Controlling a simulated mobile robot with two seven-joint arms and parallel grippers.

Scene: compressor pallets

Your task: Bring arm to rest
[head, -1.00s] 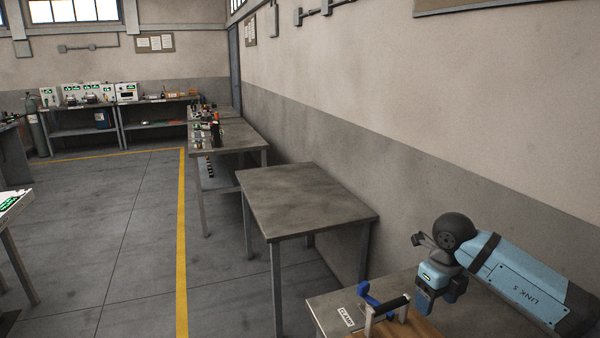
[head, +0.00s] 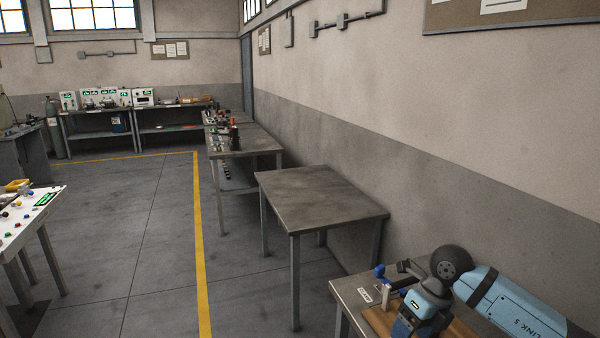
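My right arm comes in from the lower right, with a light blue link and a dark round wrist joint. My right gripper (head: 408,326) points down over the wooden board on the near table (head: 348,291). Its fingertips are dark and partly cut off by the bottom of the picture, so I cannot tell whether they are apart or closed, or whether they touch anything. My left arm and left gripper are not in view.
A wooden board (head: 378,322) and a blue-handled clamp (head: 380,272) are on the near table, close to my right gripper. A bare table (head: 320,195) stands beyond it, along the wall. Another table (head: 20,225) with small parts is at the left. The floor between is clear.

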